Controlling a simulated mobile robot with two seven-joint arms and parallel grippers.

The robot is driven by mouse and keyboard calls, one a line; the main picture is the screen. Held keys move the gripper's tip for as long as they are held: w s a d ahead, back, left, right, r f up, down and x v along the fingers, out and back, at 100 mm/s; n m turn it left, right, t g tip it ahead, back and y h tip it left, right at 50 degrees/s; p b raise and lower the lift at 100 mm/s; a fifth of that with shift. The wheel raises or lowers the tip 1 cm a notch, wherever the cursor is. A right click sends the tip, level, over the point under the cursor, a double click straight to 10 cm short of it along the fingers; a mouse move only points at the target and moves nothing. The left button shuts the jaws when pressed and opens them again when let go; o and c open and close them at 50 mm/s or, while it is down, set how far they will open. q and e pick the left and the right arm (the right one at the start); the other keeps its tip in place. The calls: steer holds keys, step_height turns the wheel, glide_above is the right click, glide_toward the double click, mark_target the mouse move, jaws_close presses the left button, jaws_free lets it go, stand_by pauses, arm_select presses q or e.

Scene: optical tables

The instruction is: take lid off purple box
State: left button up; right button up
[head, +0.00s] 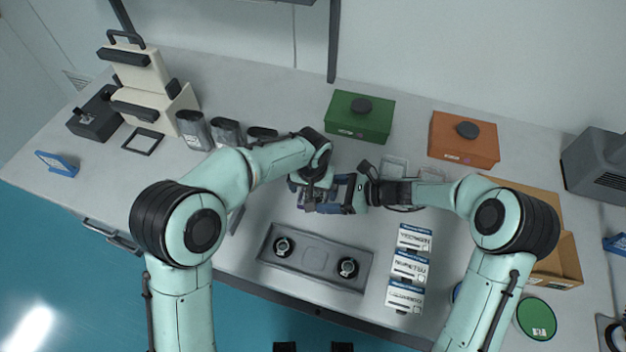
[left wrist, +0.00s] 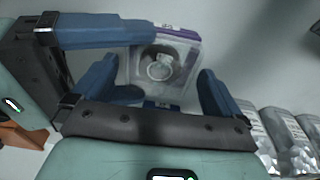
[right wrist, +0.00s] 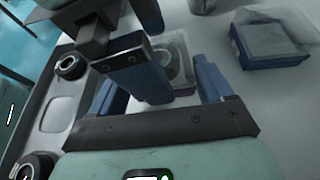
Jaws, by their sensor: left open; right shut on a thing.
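The purple box (left wrist: 189,34) shows in the left wrist view by its purple rim, under a clear lid (left wrist: 135,62) with a round ring-shaped part at its middle. The lid also shows in the right wrist view (right wrist: 181,44), on the box. My right gripper (head: 352,190) is shut on the purple box from the side, one finger along each side. My left gripper (head: 318,200) is open above the lid, its fingers apart on either side of the ring. In the head view both grippers hide most of the box. I cannot tell whether the left fingers touch the lid.
A blue box with a clear lid (right wrist: 270,45) stands close by. A green box (head: 360,122) and an orange box (head: 462,145) stand behind. A grey tray (head: 315,260) and white labelled boxes (head: 411,266) lie in front.

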arm_select(q)
steer(key=shift+w+f, duration=0.1)
steer(key=shift+f, duration=0.55)
